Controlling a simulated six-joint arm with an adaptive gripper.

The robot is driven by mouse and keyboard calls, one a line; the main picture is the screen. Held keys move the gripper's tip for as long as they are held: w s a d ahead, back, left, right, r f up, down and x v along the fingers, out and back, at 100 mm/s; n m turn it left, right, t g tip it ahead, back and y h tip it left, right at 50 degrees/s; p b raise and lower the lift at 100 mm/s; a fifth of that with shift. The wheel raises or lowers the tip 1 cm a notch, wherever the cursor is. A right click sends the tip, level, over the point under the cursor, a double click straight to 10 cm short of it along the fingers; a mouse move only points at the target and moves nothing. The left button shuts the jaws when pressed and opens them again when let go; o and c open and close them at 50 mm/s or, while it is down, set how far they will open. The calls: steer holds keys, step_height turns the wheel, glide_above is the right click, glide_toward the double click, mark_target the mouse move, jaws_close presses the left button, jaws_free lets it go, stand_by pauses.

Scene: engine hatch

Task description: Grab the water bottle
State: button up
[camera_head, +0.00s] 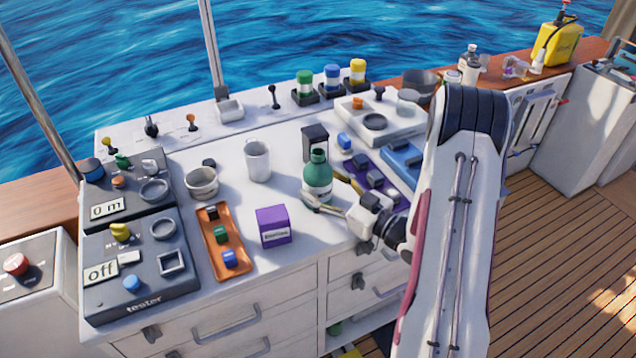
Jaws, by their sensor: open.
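A green bottle (318,168) with a pale label stands upright on the white countertop, right of the middle. It is the only object there that looks like a water bottle. My gripper (318,204) comes in from the right. Its fingers point left and lie in front of the bottle's lower part. The gripper is open. I cannot tell whether a finger touches the bottle or whether the bottle stands between the fingers.
A purple box (272,226), a white mug (257,161) and an orange tray (222,262) with small blocks stand left of the bottle. A dark holder (315,140) is close behind it. Dark purple and blue panels lie right, partly behind my arm.

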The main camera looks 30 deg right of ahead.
mark_target(323, 163)
steer(key=c, duration=1.5)
steer(key=shift+r, duration=0.4)
steer(key=shift+r, duration=4.5)
steer(key=shift+r, duration=0.15)
